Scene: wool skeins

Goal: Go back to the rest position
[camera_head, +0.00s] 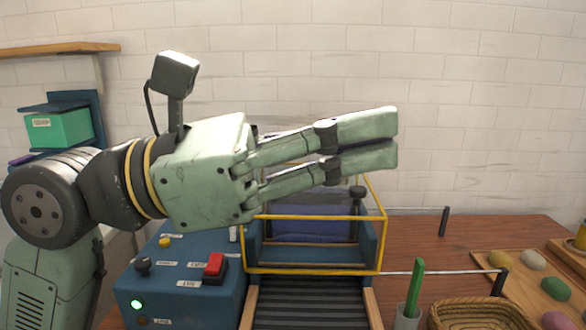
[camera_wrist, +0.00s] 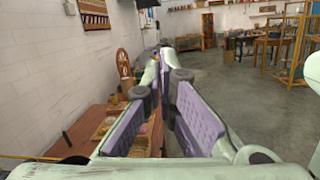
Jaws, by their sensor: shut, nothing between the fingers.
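My gripper (camera_head: 397,139) is raised in the air in the head view, above and in front of the machine with the yellow frame. It points to the right, and its two pale green fingers lie together, shut and empty. In the wrist view my gripper (camera_wrist: 164,62) shows its purple-padded fingers reaching forward, with nothing held between them. The arm hides part of the machine and the wall behind it.
A blue control box (camera_head: 180,285) with a red button stands below my gripper, beside the yellow-framed machine (camera_head: 315,271). A wicker basket (camera_head: 478,312), a cup with a green stick (camera_head: 408,316) and a wooden board (camera_head: 487,284) with several coloured skeins are at right. Open floor (camera_wrist: 245,100) lies right of the table.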

